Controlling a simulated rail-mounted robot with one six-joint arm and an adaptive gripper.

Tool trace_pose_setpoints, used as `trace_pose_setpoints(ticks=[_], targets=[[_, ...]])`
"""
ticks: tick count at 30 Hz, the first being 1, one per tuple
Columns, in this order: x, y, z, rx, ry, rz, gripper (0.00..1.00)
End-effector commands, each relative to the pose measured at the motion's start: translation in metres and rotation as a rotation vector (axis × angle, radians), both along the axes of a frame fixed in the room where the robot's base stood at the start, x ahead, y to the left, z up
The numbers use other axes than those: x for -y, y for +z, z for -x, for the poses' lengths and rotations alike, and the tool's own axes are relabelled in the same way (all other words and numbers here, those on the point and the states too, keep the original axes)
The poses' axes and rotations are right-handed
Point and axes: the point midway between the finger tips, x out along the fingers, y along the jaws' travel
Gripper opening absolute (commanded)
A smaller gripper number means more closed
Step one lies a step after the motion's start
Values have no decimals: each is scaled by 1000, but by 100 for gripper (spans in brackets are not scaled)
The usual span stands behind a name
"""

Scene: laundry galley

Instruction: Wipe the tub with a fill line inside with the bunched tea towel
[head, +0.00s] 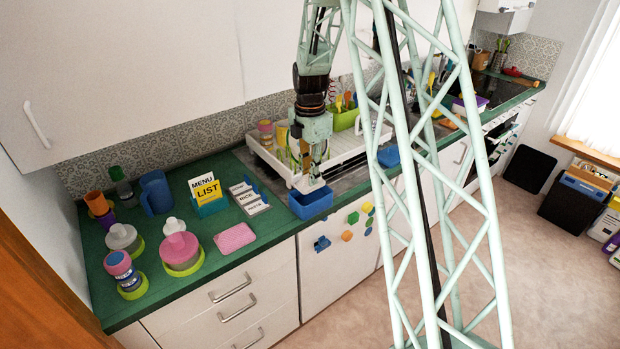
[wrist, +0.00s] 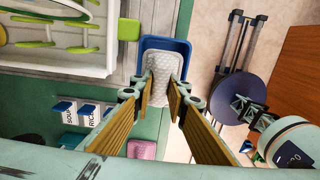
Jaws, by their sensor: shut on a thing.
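A blue tub (head: 311,206) sits on the green counter near its front edge, in front of the drying rack; it also shows in the wrist view (wrist: 165,43). My gripper (head: 314,175) is over the tub, pointing down. In the wrist view my gripper (wrist: 163,85) is shut on the pale, textured bunched tea towel (wrist: 158,64). The towel overlaps the tub's opening there and covers much of its inside. I cannot tell whether the towel touches the tub, and no fill line is visible.
A second blue tub (head: 388,156) stands further right by the white drying rack (head: 345,150). A pink textured pad (head: 235,238), label cards (head: 249,197), a yellow list sign (head: 207,190), a blue jug (head: 156,192) and lidded containers stand left. The counter's front edge is close.

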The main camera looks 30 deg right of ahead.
Motion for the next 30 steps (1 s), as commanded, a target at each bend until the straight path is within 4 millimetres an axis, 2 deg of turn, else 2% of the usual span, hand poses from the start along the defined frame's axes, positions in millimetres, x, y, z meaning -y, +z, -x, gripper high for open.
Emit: trace_pose_setpoints(ticks=[12, 30], targets=[[0, 24, 0, 0, 0, 0, 6], [0, 25, 0, 0, 0, 0, 6]])
